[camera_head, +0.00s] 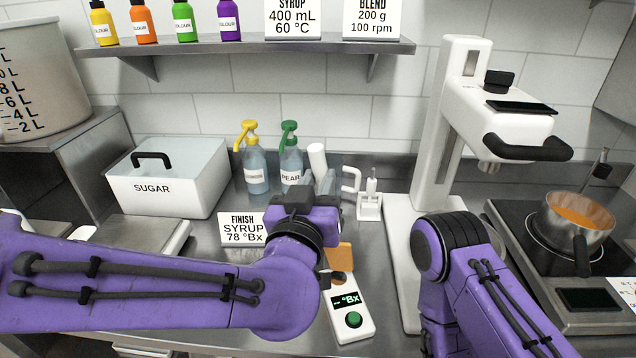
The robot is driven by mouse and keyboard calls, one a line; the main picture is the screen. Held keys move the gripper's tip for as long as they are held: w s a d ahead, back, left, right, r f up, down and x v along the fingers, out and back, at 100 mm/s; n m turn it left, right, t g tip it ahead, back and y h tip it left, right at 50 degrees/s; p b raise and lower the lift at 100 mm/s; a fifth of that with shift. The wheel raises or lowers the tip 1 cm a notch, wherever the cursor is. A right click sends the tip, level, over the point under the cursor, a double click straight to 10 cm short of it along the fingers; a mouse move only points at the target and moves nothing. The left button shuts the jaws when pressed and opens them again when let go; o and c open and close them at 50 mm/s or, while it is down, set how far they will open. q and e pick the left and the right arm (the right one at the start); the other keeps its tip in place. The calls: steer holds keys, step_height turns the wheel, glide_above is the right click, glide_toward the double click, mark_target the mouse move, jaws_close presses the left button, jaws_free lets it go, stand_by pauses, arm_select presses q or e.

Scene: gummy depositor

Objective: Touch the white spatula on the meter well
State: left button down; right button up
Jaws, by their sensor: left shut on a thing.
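The meter (350,316) is a white handheld device with a "°Bx" display and a green button, lying on the steel counter. Its well (338,278) shows as a dark spot at the far end, beside an orange flap-like piece (341,256). My left gripper (324,186) is beyond the meter, shut. A thick white rod (317,159) rises slightly tilted at its fingers, seemingly the white spatula's handle. The spatula's lower end is hidden behind my wrist, so I cannot tell whether it touches the well. My right arm shows at lower right; its gripper is not visible.
A small white stand (369,208) and a white handle (352,180) are just right of my left gripper. A "FINISH SYRUP" sign (243,229), two pump bottles (255,172) and a sugar bin (167,178) are left. A white blender (452,110) and a pot (577,222) are right.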

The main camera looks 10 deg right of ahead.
steer(key=shift+f+b, duration=0.55)
stand_by(0.6)
stand_by(0.9)
step_height(320, 180, up, 7)
steer(key=p, duration=0.6)
steer(key=shift+f+p, duration=0.2)
steer(key=shift+p, duration=0.1)
steer(key=shift+s, duration=0.1)
